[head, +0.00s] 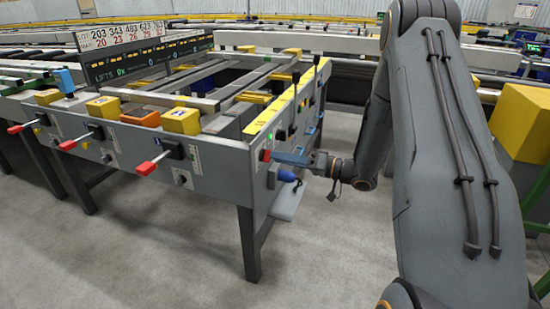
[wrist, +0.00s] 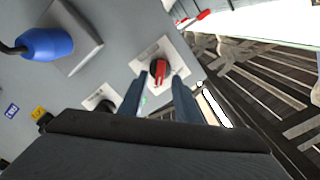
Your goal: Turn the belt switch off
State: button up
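A rotary switch with a red handle on a black base (wrist: 159,73) sits on a pale square plate in the wrist view. Its red bar points roughly up and down in that picture. The switch also shows as a small red spot (head: 265,155) on the end panel of the grey table in the head view. My gripper (head: 278,156) is level with it, close in front of the panel. In the wrist view my gripper (wrist: 159,78) has its two blue fingers apart, one on each side of the switch. I cannot tell whether they touch it. Its label is not readable.
A blue plug (wrist: 48,44) with a black cable sits on the same panel; it shows just below my gripper in the head view (head: 287,177). A second round black knob (wrist: 103,102) is nearby. Red-handled levers (head: 147,168) line the table's front. The floor (head: 180,250) in front is clear.

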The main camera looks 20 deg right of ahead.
aim_at(266, 156)
jog(key=shift+x, duration=1.35)
grip_shut()
jog(key=shift+n, duration=0.4)
jog(key=n+p, duration=0.1)
jog(key=n, duration=0.7)
jog(key=n+p, duration=0.2)
jog(key=n, duration=0.7)
jog(key=shift+s+a, duration=0.15)
jog(key=shift+s, duration=0.1)
